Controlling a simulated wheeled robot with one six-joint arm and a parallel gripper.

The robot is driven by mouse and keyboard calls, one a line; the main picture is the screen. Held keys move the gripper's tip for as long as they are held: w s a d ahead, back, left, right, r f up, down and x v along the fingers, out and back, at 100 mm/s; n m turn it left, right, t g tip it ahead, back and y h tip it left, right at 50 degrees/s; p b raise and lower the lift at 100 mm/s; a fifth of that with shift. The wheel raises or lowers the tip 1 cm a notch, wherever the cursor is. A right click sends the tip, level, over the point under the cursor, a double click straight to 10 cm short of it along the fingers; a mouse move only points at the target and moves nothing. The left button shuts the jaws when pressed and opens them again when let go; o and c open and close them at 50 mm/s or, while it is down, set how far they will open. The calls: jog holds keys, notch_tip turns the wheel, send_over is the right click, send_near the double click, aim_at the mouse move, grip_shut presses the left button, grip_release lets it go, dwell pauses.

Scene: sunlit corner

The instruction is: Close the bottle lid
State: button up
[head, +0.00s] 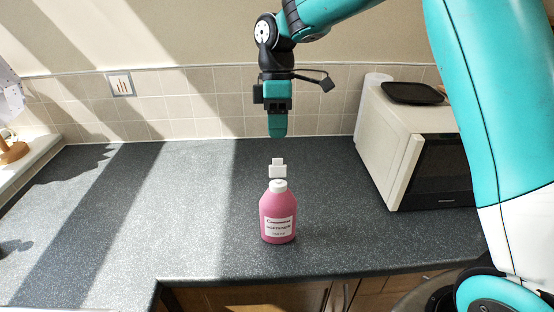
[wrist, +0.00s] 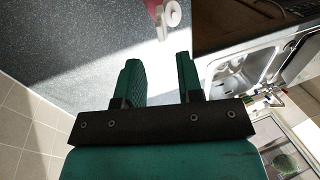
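A pink bottle (head: 277,219) with a white label stands upright on the grey counter. Its white top (head: 279,186) faces up. A white stepped lid (head: 278,170) shows just above and behind that top, raised off it; I cannot tell how it joins. In the wrist view, the round white top (wrist: 172,13) and part of the pink body (wrist: 152,7) are at the upper edge, with the lid (wrist: 161,30) beside the top. My gripper (head: 277,134) points down above and apparently behind the bottle. In the wrist view my gripper (wrist: 158,60) has its fingers apart, with nothing between them.
A white microwave (head: 408,150) with a black tray (head: 412,93) on top stands at right. A paper roll (head: 372,95) is behind it. The counter (head: 180,220) left of the bottle is clear. A tiled wall is behind. The wrist view shows a metal sink (wrist: 238,75).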

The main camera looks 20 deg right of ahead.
aim_at(278, 168)
jog(key=p+x, duration=0.1)
jog(key=x, duration=0.5)
jog(key=shift+s+f, duration=0.1)
jog(key=shift+f, duration=0.1)
jog(key=shift+c, duration=0.5)
grip_shut()
